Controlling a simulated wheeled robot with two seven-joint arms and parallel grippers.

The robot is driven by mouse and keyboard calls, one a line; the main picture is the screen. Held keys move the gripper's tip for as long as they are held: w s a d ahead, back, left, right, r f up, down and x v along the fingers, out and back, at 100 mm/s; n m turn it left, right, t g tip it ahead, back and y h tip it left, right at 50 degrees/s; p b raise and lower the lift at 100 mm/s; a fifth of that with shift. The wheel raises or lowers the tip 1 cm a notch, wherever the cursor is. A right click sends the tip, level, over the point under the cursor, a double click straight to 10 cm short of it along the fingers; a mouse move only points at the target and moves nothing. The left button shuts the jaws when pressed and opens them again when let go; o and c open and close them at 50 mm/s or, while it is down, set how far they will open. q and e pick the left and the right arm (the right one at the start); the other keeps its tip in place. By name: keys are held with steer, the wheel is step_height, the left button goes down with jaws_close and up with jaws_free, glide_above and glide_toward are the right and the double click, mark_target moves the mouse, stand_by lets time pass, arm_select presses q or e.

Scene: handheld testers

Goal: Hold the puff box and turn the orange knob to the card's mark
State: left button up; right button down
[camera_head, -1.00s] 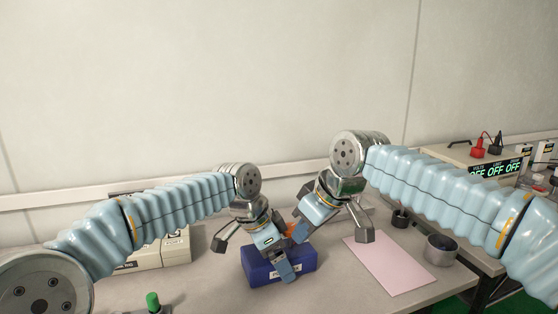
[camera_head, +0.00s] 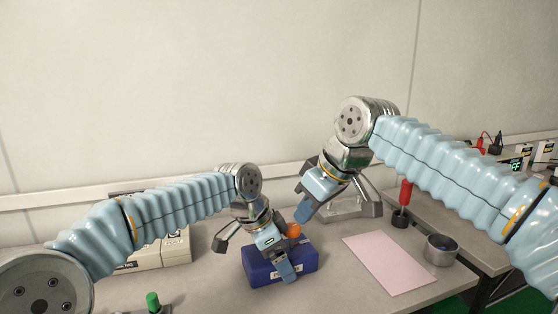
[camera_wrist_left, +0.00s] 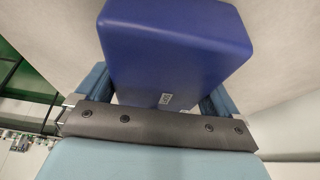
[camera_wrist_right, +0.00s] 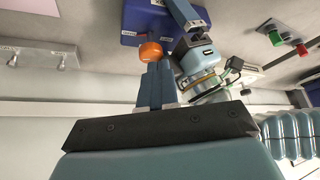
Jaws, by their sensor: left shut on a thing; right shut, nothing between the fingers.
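The puff box, a dark blue box (camera_head: 262,276) with a white label, stands on the bench in the head view. My left gripper (camera_head: 284,268) is shut on it; one finger lies over its front. The left wrist view shows the box (camera_wrist_left: 175,50) between both fingers. The orange knob (camera_head: 294,230) sits at the top of the box's far side. My right gripper (camera_head: 303,214) is shut and empty, above and beside the knob. In the right wrist view its closed fingers (camera_wrist_right: 156,72) point toward the orange knob (camera_wrist_right: 150,52). I cannot make out a mark on a card.
A pink sheet (camera_head: 388,264) lies flat right of the box. A beige device (camera_head: 172,247) stands behind left, and a green-topped item (camera_head: 153,302) is at the front left.

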mark_target(292, 236)
steer(key=shift+r, duration=0.55)
step_height(292, 236, down, 6)
steer(key=m+t+h, duration=0.1)
steer(key=m+h, duration=0.1)
steer(key=m, duration=0.4)
steer(key=shift+a+t+h, duration=0.3)
steer(key=shift+a+t, duration=0.1)
steer(key=shift+a, duration=0.05)
steer(key=shift+w, duration=0.2)
